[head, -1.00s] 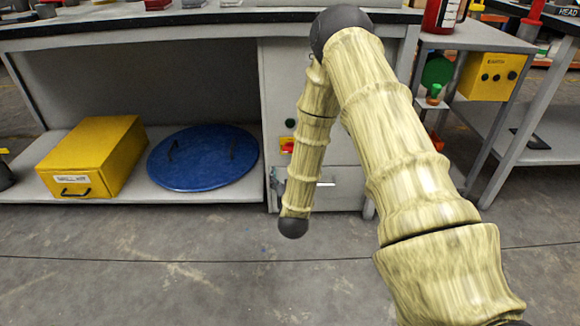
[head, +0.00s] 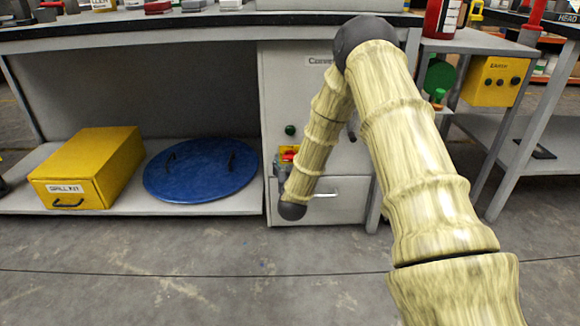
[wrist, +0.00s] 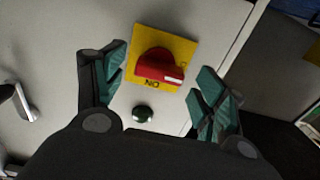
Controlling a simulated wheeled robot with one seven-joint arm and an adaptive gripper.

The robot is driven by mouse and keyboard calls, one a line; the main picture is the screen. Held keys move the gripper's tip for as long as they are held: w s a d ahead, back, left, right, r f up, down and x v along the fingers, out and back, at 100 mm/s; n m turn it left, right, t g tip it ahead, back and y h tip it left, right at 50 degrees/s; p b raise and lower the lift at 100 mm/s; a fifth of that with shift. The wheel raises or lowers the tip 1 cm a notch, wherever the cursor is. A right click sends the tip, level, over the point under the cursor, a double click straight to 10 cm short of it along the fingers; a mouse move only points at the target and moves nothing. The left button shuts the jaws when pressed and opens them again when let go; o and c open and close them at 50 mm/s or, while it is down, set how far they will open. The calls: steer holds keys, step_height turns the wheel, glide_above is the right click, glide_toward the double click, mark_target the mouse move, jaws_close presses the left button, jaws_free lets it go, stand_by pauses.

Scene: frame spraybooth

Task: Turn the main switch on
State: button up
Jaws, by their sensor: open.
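The main switch is a red rotary knob (wrist: 155,68) on a yellow plate (wrist: 180,45) on a light grey cabinet front. The ON label shows upside down below the knob in the wrist view. The knob's white mark points right, away from ON, towards another label that is partly hidden. My gripper (wrist: 162,72) is open, with its teal-padded fingers on either side of the knob and apart from it in the picture. In the head view the red and yellow switch (head: 288,154) is partly covered by my arm, and my gripper is mostly hidden.
A green button (head: 290,130) sits above the switch on the cabinet (head: 284,85). A drawer handle (head: 325,195) is below. Left, a yellow box (head: 105,160) and a blue lid (head: 200,180) lie on the low shelf. The floor in front is clear.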

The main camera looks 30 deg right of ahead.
steer(key=shift+w+d, duration=0.35)
steer(key=shift+w, duration=0.25)
steer(key=c, duration=1)
